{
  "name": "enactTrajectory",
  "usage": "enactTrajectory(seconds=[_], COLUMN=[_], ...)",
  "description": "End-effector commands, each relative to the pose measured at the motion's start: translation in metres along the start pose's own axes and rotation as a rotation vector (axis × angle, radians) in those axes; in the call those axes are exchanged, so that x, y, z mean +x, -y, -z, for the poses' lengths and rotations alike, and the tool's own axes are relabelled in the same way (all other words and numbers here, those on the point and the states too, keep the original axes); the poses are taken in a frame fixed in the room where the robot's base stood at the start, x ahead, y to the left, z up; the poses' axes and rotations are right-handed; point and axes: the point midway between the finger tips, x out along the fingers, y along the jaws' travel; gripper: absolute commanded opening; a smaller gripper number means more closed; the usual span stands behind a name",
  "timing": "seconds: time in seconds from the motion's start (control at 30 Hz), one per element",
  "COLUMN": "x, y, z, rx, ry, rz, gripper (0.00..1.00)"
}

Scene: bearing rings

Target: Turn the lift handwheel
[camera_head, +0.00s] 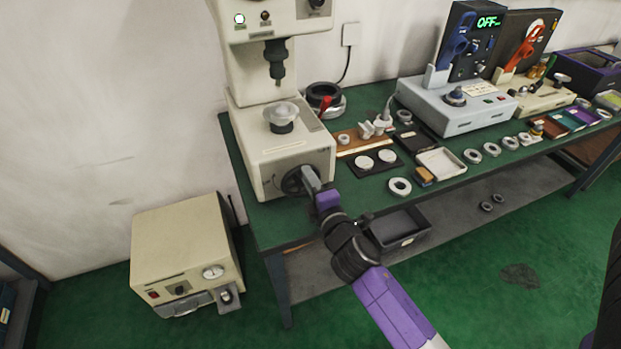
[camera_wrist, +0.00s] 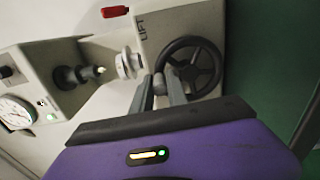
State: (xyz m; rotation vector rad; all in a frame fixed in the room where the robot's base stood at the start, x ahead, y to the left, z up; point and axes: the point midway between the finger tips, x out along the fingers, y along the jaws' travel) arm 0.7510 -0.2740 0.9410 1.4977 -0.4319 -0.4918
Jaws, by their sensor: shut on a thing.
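The lift handwheel (camera_head: 292,181) is a dark spoked wheel on the front of the beige press-like machine (camera_head: 290,155). In the wrist view the handwheel (camera_wrist: 207,55) shows its rim and spokes, next to the word LIFT. My gripper (camera_head: 312,180) reaches up to the wheel's right side in the head view. In the wrist view my gripper (camera_wrist: 161,84) is shut on the near-left part of the handwheel, with a finger on each side. The fingers hide part of the rim, so I cannot tell the exact contact.
The green workbench (camera_head: 262,222) carries rings, trays and a grey instrument (camera_head: 455,105) to the right. A black bin (camera_head: 400,230) is on the lower shelf near my arm. A beige box with a gauge (camera_head: 185,255) stands on the floor at left.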

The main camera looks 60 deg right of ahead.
Motion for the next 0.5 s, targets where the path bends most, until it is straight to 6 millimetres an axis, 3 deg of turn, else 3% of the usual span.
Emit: enactTrajectory(seconds=[0.37, 0.4, 0.5], x=[0.0001, 0.0000, 0.0001], y=[-0.0013, -0.0013, -0.0011], z=[0.0027, 0.0027, 0.0023], rx=[-0.001, -0.001, -0.001], ry=[-0.005, -0.005, -0.004], rz=[-0.003, -0.003, -0.002], gripper=[0.00, 0.24, 0.40])
